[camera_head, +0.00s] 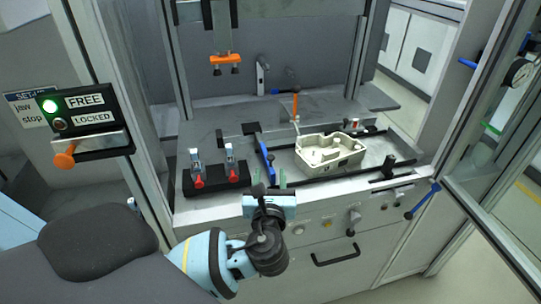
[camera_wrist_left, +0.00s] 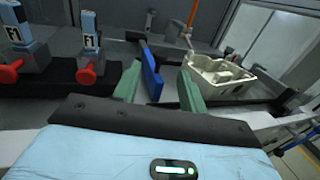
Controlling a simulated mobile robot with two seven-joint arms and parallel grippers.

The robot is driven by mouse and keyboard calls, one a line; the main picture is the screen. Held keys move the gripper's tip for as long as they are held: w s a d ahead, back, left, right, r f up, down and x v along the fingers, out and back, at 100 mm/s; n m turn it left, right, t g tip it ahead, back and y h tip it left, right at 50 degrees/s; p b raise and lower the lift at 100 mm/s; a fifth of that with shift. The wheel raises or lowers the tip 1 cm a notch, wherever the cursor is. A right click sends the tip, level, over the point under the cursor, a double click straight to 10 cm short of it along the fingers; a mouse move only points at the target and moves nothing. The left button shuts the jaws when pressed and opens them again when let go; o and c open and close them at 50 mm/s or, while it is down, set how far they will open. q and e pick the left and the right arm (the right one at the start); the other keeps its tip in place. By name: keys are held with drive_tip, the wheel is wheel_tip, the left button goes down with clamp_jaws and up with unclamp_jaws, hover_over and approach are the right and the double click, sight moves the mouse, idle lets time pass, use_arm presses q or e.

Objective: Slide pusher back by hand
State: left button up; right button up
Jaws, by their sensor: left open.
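A blue plate (camera_head: 265,152), apparently the pusher, stands upright on the grey work surface at the left of a cream moulded tray (camera_head: 330,157). A dark bar joins its far end. My left gripper (camera_head: 271,180) is at the front edge of the bench, just in front of the plate. In the left wrist view, its green fingers (camera_wrist_left: 157,82) are open and the blue plate (camera_wrist_left: 151,76) shows in the gap between them. I cannot tell whether the plate is between the fingers or just beyond the tips. My right gripper is not in view.
Two clamps with red knobs (camera_head: 214,181) stand on a black block left of the plate. Black rails (camera_head: 345,171) run beside the cream tray. An orange-topped lever (camera_head: 295,104) rises behind it. A FREE/LOCKED panel (camera_head: 84,112) shows a green light by FREE. A glass door stands open at right.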

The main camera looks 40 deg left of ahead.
sight(270, 161)
use_arm(q)
drive_tip(key=shift+x, duration=3.75)
clamp_jaws()
